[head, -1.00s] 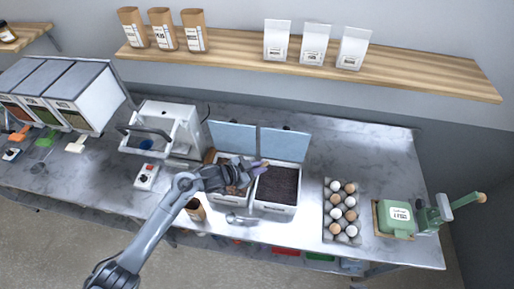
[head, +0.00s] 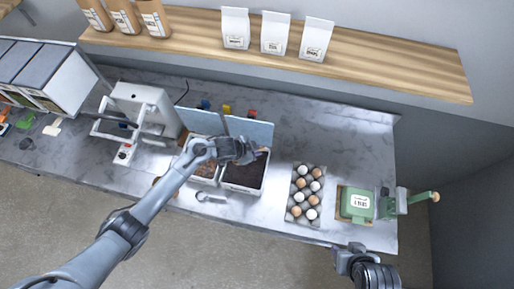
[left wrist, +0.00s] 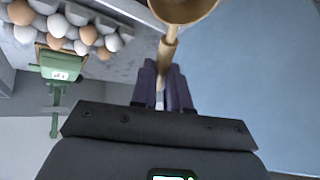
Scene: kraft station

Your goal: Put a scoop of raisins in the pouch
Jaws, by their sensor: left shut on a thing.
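My left gripper (head: 258,153) is shut on the handle of a wooden scoop (left wrist: 168,45). In the left wrist view the scoop's round bowl is cut by the top edge, so its contents cannot be told. In the head view the gripper is over the back of the right white bin (head: 240,189), full of dark contents. The left white bin (head: 203,181) holds brown contents, partly behind my arm. I cannot tell which holds raisins. A brown kraft pouch (head: 157,181) at the counter's front is mostly hidden by my left arm. My right gripper (head: 345,252) is at the lower right; its jaws are unclear.
The bins' blue lids (head: 250,130) stand open behind them. A metal scoop (head: 208,197) lies in front. An egg tray (head: 306,194) and a green device (head: 356,203) are to the right. A white machine (head: 140,112) stands left. Pouches (head: 275,33) stand on the shelf.

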